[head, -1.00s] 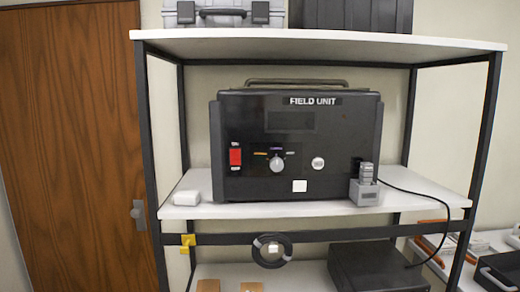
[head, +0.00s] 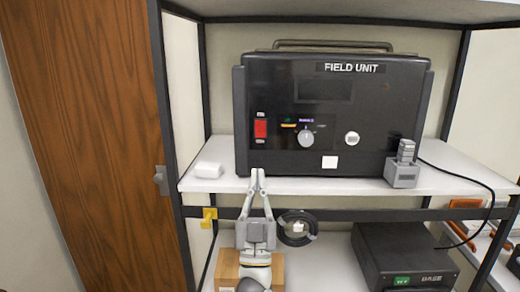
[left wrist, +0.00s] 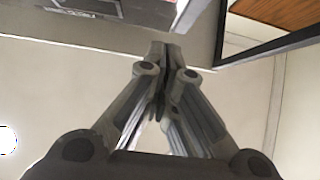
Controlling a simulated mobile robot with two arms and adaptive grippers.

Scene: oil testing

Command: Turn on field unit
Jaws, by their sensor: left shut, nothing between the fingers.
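The black field unit (head: 285,152) stands on the white middle shelf in the head view. Its front has a red switch (head: 260,128) at the left, a round knob (head: 306,138) in the middle, a round white button (head: 352,138) at the right and a dark display (head: 323,89) above. My left gripper (head: 258,174) is shut and empty, pointing up just below the red switch, in front of the shelf edge. It also shows shut in the left wrist view (left wrist: 164,50), with part of a dark box at the top left. My right gripper is not in view.
The shelf edge (head: 330,186) runs across behind my left gripper. A coiled black cable (head: 297,240) hangs on the rail below.

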